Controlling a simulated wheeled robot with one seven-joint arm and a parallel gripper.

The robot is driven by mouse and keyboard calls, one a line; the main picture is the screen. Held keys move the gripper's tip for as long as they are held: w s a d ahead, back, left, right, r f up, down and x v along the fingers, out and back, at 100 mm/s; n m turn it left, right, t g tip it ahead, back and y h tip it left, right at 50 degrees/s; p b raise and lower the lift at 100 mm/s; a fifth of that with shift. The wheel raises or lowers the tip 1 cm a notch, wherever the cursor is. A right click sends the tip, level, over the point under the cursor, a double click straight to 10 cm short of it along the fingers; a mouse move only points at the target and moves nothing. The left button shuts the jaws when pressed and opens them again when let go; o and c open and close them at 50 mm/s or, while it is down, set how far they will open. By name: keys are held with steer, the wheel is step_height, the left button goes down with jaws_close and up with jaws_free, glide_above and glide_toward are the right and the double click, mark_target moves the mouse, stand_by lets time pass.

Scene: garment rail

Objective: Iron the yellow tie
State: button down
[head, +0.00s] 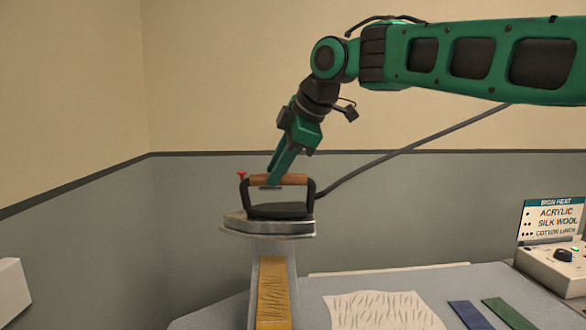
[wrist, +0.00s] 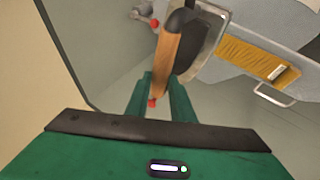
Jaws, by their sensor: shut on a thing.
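The yellow tie (head: 273,292) lies lengthwise on a narrow grey board (head: 291,262) and shows wrinkle lines. In the wrist view the tie (wrist: 248,56) carries a pale label near one end. The iron (head: 270,213) has a wooden handle, a black body and a metal sole. It is beyond the tie's far end, at or over the far end of the narrow board; I cannot tell whether it touches. My gripper (head: 272,183) is shut on the iron's handle, which also shows between the fingers in the wrist view (wrist: 165,62).
A wrinkled cream cloth (head: 383,311), a blue strip (head: 470,315) and a green strip (head: 510,313) lie on the grey table to the right. An iron heat sign (head: 552,218) stands behind a control box with a dial (head: 558,262). The iron's cord (head: 400,150) runs up right.

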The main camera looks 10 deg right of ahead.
mark_target(272, 208)
steer(key=shift+a+f, duration=0.15)
steer(key=shift+a, duration=0.05)
steer(key=shift+f, duration=3.75)
